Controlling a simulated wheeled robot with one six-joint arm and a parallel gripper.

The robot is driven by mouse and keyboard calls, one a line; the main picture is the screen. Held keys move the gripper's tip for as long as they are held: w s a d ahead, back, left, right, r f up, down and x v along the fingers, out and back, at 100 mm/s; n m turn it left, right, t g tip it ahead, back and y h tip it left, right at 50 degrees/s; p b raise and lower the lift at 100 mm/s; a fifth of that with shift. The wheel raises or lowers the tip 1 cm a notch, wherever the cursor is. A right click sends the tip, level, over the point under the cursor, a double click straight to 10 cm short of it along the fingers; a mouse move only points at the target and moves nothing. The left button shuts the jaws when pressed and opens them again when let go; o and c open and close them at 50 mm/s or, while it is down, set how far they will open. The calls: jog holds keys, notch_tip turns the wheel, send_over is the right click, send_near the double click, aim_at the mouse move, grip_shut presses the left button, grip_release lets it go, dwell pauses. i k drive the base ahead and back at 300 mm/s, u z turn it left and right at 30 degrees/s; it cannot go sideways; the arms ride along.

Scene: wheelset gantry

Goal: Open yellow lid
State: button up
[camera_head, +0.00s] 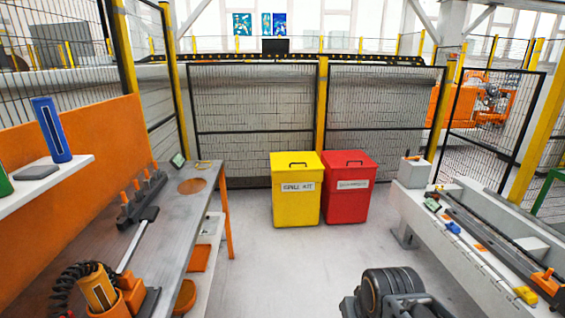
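A yellow bin (297,205) stands on the floor in front of the mesh fence, near the middle of the view. Its yellow lid (297,157) lies flat and shut on top, with a dark handle (298,164) on it. A white label reading "SPILL KIT" (298,187) is on its front. A red bin (347,208) with its own shut lid stands close beside it on the right. My gripper cannot be made out in this view. A dark ridged part at the bottom edge, right of centre, may be part of my own body.
A grey workbench (178,220) with tools and an orange backboard (85,160) runs along the left. A long grey machine bed (480,250) stands on the right. The floor (285,265) between them is clear up to the bins. Mesh fence (255,110) stands behind.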

aim_at(281, 161)
jog(key=u, duration=0.05)
jog(key=i, duration=2.25)
jog(key=u, duration=0.2)
jog(key=i, duration=2.5)
jog(key=u, duration=0.1)
